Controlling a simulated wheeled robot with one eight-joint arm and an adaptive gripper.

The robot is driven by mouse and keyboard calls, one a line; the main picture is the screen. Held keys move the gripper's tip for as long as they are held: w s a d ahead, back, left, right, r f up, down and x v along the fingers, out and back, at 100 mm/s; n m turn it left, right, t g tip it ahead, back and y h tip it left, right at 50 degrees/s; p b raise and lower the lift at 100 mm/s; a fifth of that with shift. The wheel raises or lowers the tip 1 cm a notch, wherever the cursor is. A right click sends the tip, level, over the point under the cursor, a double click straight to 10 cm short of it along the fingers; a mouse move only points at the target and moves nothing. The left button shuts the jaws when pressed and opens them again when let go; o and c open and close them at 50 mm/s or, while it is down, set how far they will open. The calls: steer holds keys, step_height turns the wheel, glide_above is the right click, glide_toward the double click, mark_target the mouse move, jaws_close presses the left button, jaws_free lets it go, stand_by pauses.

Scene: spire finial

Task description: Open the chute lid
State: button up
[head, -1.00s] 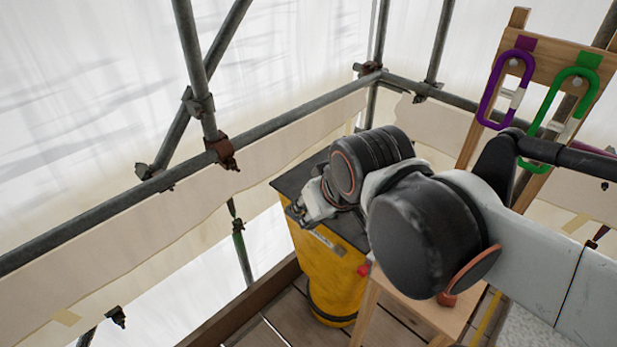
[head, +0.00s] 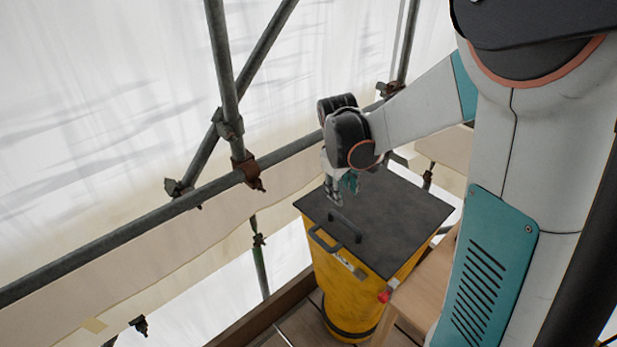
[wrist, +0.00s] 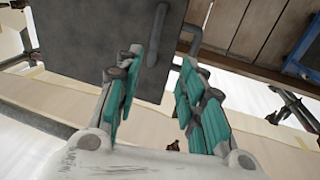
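The chute (head: 345,284) is a yellow bin-like body standing on the plank floor. Its dark grey lid (head: 395,222) lies flat across the top, shut. A dark bar handle (head: 345,226) is on the lid near its left edge; it also shows in the wrist view (wrist: 158,40). My gripper (head: 341,192) is above the lid's far left part, pointing down, apart from the handle in the head view. In the wrist view my gripper (wrist: 158,65) has its teal-padded fingers spread with nothing between them, and the handle appears beyond the fingertips.
A second loop handle (head: 326,240) sticks out from the chute's side below the lid edge. Scaffold tubes (head: 222,90) and a rail (head: 180,207) run behind and left. A wooden piece (head: 425,285) stands close at the right. A red knob (head: 384,296) is on the chute's side.

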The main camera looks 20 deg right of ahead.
mark_target(346, 221)
steer(key=b+x, duration=0.1)
steer(key=x, duration=0.4)
steer(key=b+x, duration=0.1)
steer(key=x, duration=0.4)
steer(key=d+b+x, duration=0.1)
steer(key=x, duration=0.4)
steer(key=shift+w+f, duration=0.2)
steer(key=shift+f, duration=0.1)
jaws_close()
